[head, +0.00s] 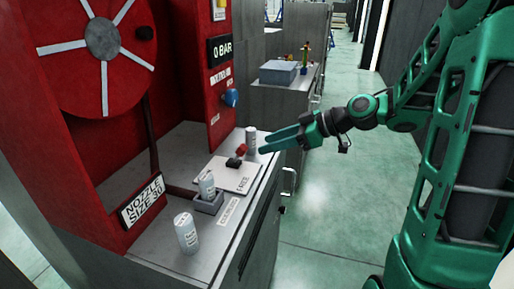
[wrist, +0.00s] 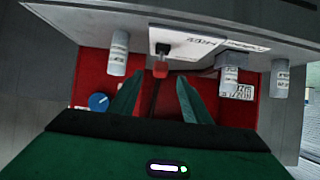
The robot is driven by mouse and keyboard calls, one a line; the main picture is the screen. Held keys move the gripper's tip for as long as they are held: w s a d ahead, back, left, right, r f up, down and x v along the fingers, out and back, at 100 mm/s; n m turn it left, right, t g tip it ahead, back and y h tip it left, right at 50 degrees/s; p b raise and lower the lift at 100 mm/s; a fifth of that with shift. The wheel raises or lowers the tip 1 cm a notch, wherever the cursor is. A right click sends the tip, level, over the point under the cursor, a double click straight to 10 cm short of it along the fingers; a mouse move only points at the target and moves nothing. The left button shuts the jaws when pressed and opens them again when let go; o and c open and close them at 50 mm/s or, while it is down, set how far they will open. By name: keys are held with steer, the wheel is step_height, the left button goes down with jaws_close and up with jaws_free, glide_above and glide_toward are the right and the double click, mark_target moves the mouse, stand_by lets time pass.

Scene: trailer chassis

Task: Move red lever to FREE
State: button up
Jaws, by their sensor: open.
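The red lever (head: 241,148) has a red knob and a dark base, and stands on a white plate (head: 219,175) on the grey counter. The word FREE (head: 243,183) is printed on the plate's near part, towards the viewer from the lever. The knob sits on the far side of its base in the head view. My gripper (head: 264,145) is open and empty, just right of the knob. In the wrist view the red lever (wrist: 160,69) shows beyond and between the spread fingertips; I see no contact.
White cans stand on the counter: one (head: 251,140) close to my fingers, one (head: 207,186) in a grey holder, one (head: 187,233) at the front. A red panel with a hose reel (head: 103,40) and blue knob (head: 231,97) rises behind. The aisle floor (head: 330,205) is clear.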

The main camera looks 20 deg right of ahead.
steer(key=shift+v, duration=1.1)
